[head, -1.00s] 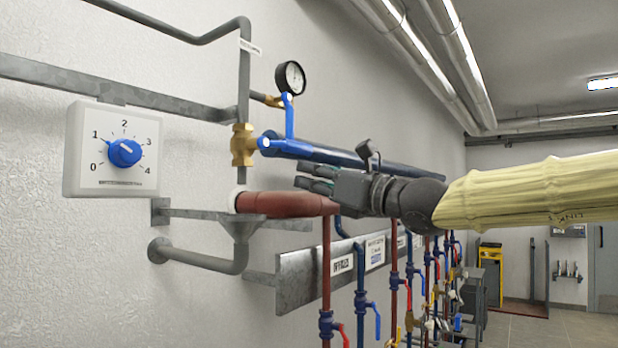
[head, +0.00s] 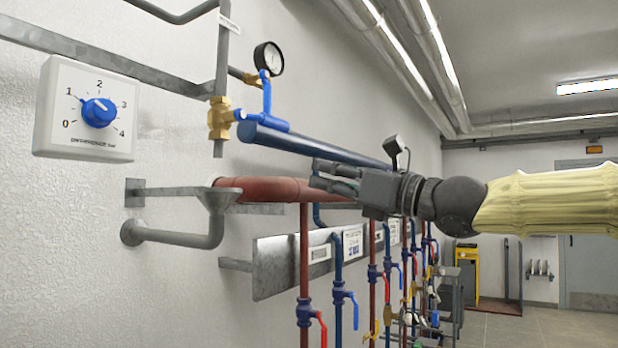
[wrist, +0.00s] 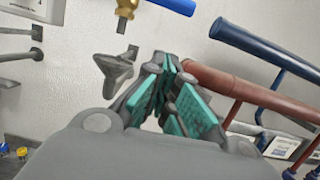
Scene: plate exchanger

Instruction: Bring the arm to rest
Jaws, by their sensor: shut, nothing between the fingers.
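My gripper (head: 322,178) is at the end of my arm, which reaches in from the right in a yellow sleeve. It is held in the air in front of the red and blue pipes. In the wrist view my gripper (wrist: 166,62) shows teal pads with the fingertips together and nothing between them. The red pipe (head: 262,189) lies behind the fingers in the head view. I cannot tell the exact gap between them.
A white dial box (head: 88,108) with a blue knob is on the left wall. A brass valve (head: 220,118), a gauge (head: 268,58), a blue pipe (head: 310,146) and a grey funnel (head: 217,200) are close by. Several valved pipes run below. Open floor (head: 520,328) lies at the right.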

